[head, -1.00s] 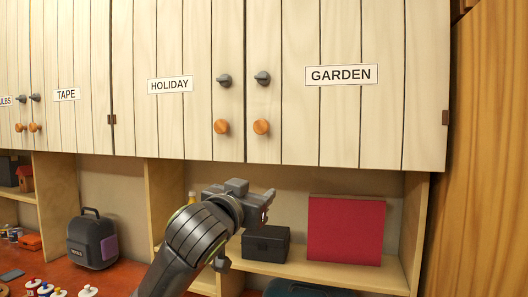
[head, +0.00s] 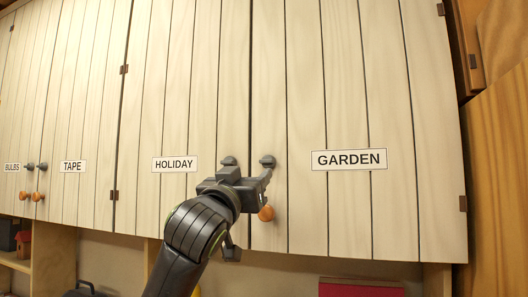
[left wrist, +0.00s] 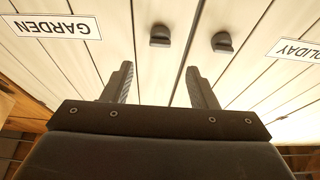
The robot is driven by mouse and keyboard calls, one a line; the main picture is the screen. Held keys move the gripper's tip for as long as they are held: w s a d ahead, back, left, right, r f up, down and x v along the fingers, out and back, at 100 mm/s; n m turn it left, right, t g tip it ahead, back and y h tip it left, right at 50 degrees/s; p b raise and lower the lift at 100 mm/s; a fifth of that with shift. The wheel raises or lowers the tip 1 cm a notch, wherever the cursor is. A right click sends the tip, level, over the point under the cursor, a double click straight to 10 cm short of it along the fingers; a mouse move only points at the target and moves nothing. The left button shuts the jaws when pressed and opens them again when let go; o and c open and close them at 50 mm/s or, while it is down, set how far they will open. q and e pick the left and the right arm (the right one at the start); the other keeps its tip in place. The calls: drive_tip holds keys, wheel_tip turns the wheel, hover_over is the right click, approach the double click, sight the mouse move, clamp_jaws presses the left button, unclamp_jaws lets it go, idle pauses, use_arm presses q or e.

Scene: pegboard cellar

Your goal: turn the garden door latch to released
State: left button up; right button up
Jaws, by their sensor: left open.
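The garden door (head: 345,215) carries a GARDEN label (head: 349,160) and is closed. Its dark grey latch (head: 267,160) sits near the door's left edge, above an orange knob (head: 266,213). In the left wrist view, which is upside down, the garden latch (left wrist: 160,36) shows ahead of my fingers. My left gripper (left wrist: 160,82) is open and empty, its fingers spread and apart from the latch. In the head view, the left gripper (head: 262,180) is just below the garden latch. My right gripper is not in view.
The holiday door's latch (head: 229,160) sits close to the left of the garden latch; it also shows in the left wrist view (left wrist: 222,42). The gripper hides the holiday knob. Bulbs and tape doors stand further left. A wooden panel (head: 500,180) is at the right.

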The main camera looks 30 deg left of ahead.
sight(265, 161)
use_arm(q)
drive_tip(key=p+x, duration=0.4)
drive_tip(key=x, duration=0.4)
drive_tip(key=shift+w+a+r, duration=0.1)
drive_tip(key=shift+w+r, duration=0.05)
drive_tip(key=shift+r, duration=0.05)
drive_tip(key=shift+w+a+p, duration=0.15)
drive_tip(key=shift+w+p, duration=0.3)
drive_tip(key=shift+w, duration=0.05)
drive_tip(key=shift+c, duration=0.2)
drive_tip(key=c, duration=0.9)
drive_tip(key=shift+c, duration=0.2)
